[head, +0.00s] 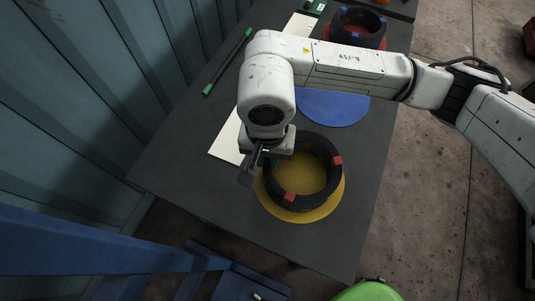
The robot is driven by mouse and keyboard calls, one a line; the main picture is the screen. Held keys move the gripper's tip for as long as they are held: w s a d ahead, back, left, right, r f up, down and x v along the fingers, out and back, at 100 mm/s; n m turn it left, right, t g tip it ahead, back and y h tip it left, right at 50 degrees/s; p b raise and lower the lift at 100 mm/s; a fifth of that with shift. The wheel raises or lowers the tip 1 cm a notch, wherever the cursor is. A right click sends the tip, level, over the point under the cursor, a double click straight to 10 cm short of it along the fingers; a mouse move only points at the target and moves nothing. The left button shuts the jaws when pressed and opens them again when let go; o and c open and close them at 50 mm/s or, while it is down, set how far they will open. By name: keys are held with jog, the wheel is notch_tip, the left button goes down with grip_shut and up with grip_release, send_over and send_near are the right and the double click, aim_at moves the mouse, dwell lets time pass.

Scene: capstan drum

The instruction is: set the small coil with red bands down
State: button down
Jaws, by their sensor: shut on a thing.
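The small coil with red bands (327,184) is a dark ring with two red bands showing on its rim. In the head view it is over a yellow disc (333,205) on the dark table. I cannot tell whether the coil touches the disc or is slightly above it. My gripper (250,165) is at the coil's upper left side, shut on its wall. My arm hides the coil's far left part and the exact grip point.
A blue disc (335,108) lies behind the coil. Another coil with blue bands (358,26) sits on a red disc (325,31) at the back. A cream board (227,140) and a black-green rod (228,62) lie at left. The table's front edge is close to the yellow disc.

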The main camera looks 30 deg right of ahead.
jog(key=shift+f+b, duration=0.2)
jog(key=shift+b, duration=0.1)
jog(key=c, duration=1.1)
grip_release()
jog(key=shift+o, duration=0.2)
jog(key=shift+r+p, duration=0.7)
jog(key=shift+p, duration=0.35)
notch_tip(320, 180, up, 12)
jog(key=b, duration=0.2)
